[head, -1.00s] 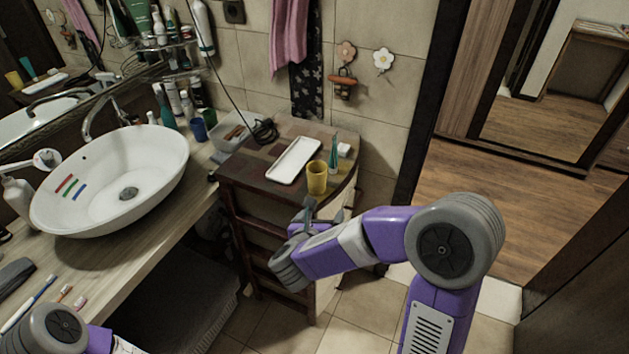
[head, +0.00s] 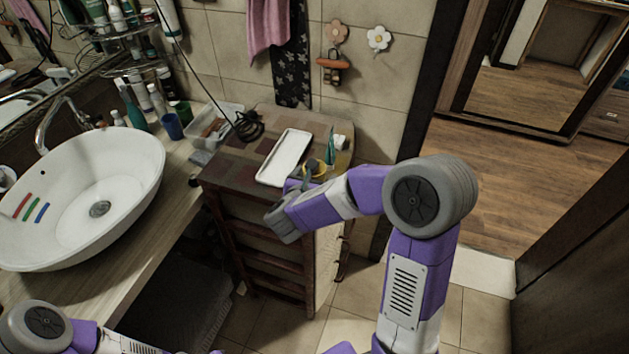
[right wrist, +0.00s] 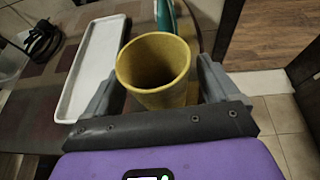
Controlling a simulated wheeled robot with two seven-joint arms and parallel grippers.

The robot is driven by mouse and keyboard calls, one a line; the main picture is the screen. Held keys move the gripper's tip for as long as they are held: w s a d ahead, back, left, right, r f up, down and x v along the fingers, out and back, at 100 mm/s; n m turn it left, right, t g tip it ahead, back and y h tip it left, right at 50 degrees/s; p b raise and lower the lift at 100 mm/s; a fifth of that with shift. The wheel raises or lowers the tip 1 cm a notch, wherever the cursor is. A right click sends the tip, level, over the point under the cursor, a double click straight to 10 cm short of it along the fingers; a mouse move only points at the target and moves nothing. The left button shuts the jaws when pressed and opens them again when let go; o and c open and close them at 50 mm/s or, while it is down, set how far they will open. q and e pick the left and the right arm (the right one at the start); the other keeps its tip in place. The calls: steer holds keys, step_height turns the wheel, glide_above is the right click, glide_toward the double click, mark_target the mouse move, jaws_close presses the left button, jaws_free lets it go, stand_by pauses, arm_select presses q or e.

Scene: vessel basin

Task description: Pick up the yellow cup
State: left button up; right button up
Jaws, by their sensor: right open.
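The yellow cup (right wrist: 157,75) stands upright on the dark wooden cabinet top (head: 235,165), near its right front edge. In the right wrist view it sits between the two fingers of my right gripper (right wrist: 158,92), which is open, with one finger on each side. Whether either finger touches the cup cannot be told. In the head view my right gripper (head: 307,182) hides most of the cup (head: 316,166); part of its rim shows. My left arm shows at the bottom left of the head view, but its gripper cannot be made out.
A white tray (head: 284,157) lies just left of the cup, and a teal tube (head: 330,147) stands close behind it. A black coiled cable (head: 249,127) lies farther back. A white basin (head: 85,195) is on the counter to the left. Open floor lies right of the cabinet.

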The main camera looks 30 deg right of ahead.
steer(key=shift+w+d, duration=0.1)
steer(key=c, duration=1)
steer(key=shift+c, duration=0.2)
